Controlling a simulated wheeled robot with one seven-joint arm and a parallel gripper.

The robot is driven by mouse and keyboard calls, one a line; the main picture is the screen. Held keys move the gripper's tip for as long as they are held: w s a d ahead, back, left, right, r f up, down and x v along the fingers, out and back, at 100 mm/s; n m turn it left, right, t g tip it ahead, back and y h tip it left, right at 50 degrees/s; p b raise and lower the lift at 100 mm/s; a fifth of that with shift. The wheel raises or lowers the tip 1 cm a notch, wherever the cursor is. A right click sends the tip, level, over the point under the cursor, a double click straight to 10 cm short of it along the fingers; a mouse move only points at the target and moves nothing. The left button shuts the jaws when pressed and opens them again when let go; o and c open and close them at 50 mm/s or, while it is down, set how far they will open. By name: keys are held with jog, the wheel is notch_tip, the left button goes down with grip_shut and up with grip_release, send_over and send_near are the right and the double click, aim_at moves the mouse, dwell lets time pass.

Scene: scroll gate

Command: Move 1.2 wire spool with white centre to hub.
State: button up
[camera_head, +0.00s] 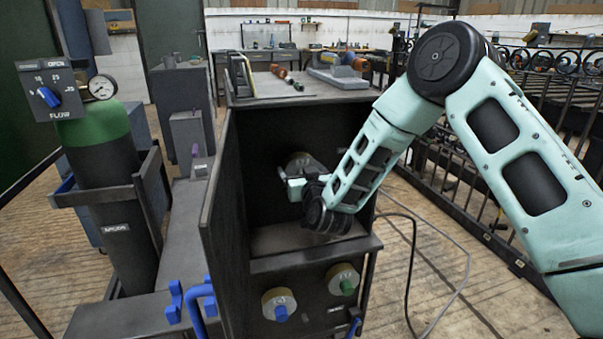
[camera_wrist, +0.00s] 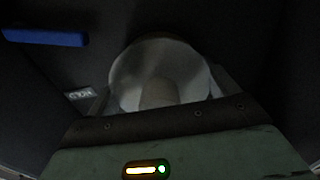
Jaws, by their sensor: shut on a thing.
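In the head view a round, pale-rimmed wire spool (camera_head: 303,161) is inside the open dark cabinet, near its back wall. My gripper (camera_head: 297,180) reaches into the cabinet and is shut on this spool. In the wrist view the spool (camera_wrist: 161,75) fills the middle, with a pale, dim face and a lighter round centre at its lower part. Its print is too small to read surely. The hub is not clearly visible; I cannot tell whether the spool touches it.
Spools with a blue centre (camera_head: 280,306) and a green centre (camera_head: 343,279) sit on the cabinet's lower front. The open door (camera_head: 222,220) stands left of my arm. A green-topped gas cylinder (camera_head: 100,170) is farther left. A blue bar (camera_wrist: 45,37) shows in the wrist view.

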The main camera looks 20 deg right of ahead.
jog(key=shift+w+r, duration=0.15)
jog(key=shift+w, duration=0.1)
dwell(0.4)
jog(key=o, duration=1.2)
